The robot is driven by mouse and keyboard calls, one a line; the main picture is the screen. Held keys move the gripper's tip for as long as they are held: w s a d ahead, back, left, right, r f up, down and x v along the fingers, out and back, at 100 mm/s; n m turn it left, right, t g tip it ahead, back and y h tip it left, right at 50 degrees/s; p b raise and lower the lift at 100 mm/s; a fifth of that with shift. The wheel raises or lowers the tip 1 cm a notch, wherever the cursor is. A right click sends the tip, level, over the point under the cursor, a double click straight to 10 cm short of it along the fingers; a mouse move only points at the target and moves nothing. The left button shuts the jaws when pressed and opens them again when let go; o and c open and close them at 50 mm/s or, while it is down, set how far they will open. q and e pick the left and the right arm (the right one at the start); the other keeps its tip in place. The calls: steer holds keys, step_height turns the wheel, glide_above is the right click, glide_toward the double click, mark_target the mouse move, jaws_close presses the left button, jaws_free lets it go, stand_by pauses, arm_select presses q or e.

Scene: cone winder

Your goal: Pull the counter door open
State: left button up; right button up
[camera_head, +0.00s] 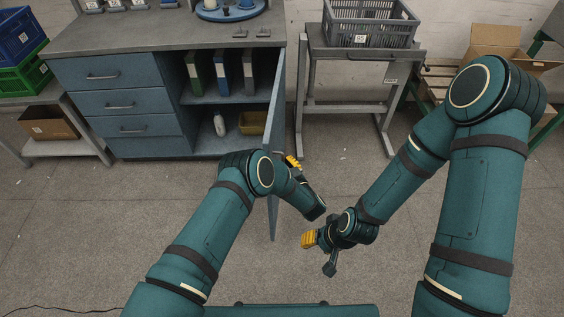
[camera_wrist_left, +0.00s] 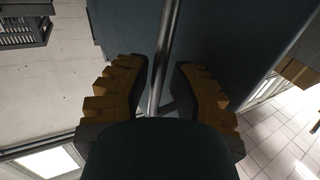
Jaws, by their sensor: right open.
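The blue counter door (camera_head: 278,100) stands swung out from the right end of the counter (camera_head: 130,72), seen nearly edge-on, with the shelves behind it exposed. My left gripper (camera_head: 294,162) is at the door's right side, partly hidden by my arm. In the left wrist view, the metal bar handle (camera_wrist_left: 165,55) runs between the two yellow fingers of my left gripper (camera_wrist_left: 163,85). Gaps show on both sides of the bar, so the fingers look open around it. My right gripper (camera_head: 318,252) is open and empty over the floor, right of the door.
Binders (camera_head: 222,72), a white bottle (camera_head: 219,125) and a yellow bin (camera_head: 252,122) stand on the counter shelves. A metal stand (camera_head: 350,85) with a grey crate (camera_head: 370,25) is right of the door. The floor in front is clear.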

arm_select(q)
steer(key=shift+o, duration=0.8)
steer(key=shift+w+r, duration=0.1)
steer(key=shift+r, duration=0.15)
steer(key=v, duration=0.7)
steer(key=shift+d, duration=0.1)
